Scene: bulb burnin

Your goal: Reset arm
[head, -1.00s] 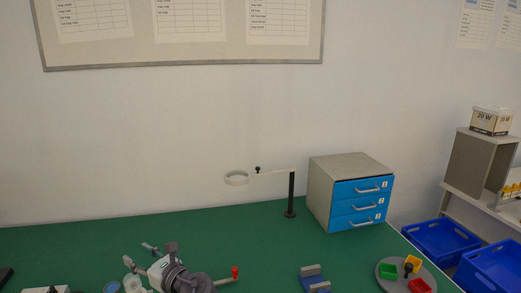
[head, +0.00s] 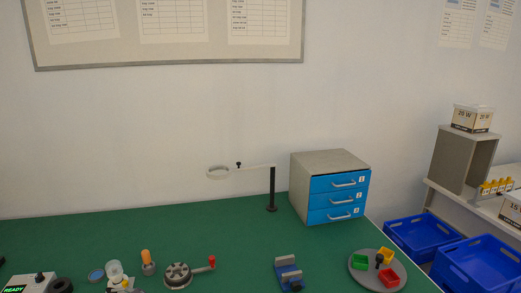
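Neither of my grippers is in the head view. On the green table (head: 235,235) stands a round grey device with a crank arm (head: 178,276); the crank ends in a red knob (head: 212,260) on its right. Left of it are an upright orange-topped piece (head: 146,259), a clear cup-like piece (head: 114,269) and a blue disc (head: 96,275). A box with a lit "READY" display (head: 28,284) is at the lower left, cut by the frame edge.
A ring on a black post (head: 272,190) stands at the back, beside a cabinet with three blue drawers (head: 338,200). A blue fixture (head: 287,274) and a round grey tray (head: 358,277) with small coloured bins are at the front right. Blue crates (head: 420,238) lie beyond the table's right edge.

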